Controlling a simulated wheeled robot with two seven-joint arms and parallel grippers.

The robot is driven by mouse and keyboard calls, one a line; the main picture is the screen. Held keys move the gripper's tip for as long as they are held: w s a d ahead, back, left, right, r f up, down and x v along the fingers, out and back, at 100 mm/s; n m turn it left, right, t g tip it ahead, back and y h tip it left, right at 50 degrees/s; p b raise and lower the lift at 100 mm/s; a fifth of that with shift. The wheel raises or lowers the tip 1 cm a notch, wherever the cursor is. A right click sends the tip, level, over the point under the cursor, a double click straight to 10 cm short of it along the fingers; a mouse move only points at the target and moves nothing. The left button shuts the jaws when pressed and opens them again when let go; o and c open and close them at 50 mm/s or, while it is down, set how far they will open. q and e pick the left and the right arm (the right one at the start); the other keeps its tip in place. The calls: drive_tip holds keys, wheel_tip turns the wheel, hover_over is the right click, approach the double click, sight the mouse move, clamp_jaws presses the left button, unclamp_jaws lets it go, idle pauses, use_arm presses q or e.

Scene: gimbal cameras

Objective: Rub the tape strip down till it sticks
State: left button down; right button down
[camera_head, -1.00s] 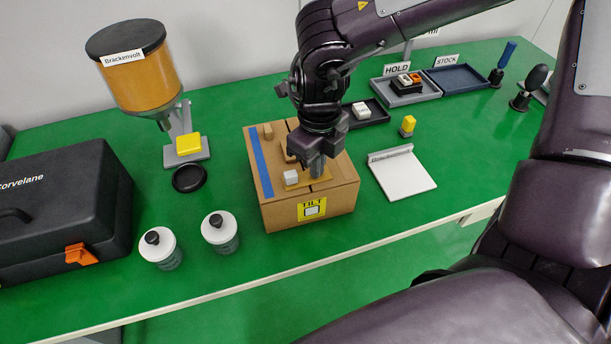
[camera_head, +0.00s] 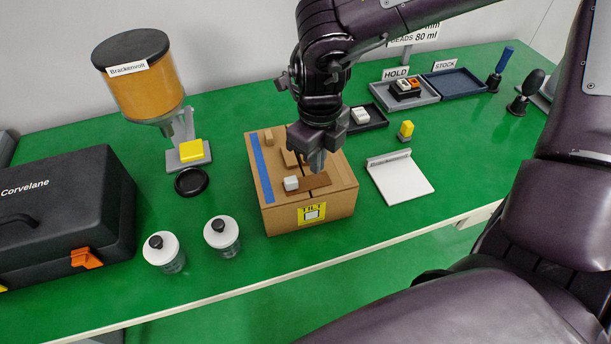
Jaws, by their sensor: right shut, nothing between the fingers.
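A cardboard box (camera_head: 330,205) with a yellow TILT label (camera_head: 311,213) on its front stands on the green table. A short brown tape strip (camera_head: 314,182) lies across the front part of its top, and a longer blue strip (camera_head: 261,168) runs along the left side of the top. A small white block (camera_head: 291,183) sits at the left end of the brown strip. My right gripper (camera_head: 316,163) is shut and empty, pointing down just above and behind the brown strip. It hides part of the box top. My left gripper is not in view.
Two white-lidded jars (camera_head: 222,232) and a black case (camera_head: 60,215) stand left of the box. A hopper (camera_head: 145,85) is behind them. A white board (camera_head: 400,178) lies to the right, with trays (camera_head: 460,80) farther back. Green table is clear in front of the box.

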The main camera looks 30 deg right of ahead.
wheel_tip(320, 180, up, 5)
drive_tip(key=p, duration=0.2)
drive_tip(key=shift+f+p, duration=0.1)
drive_tip(key=shift+p, duration=0.2)
drive_tip(key=shift+f, duration=0.1)
idle(0.4)
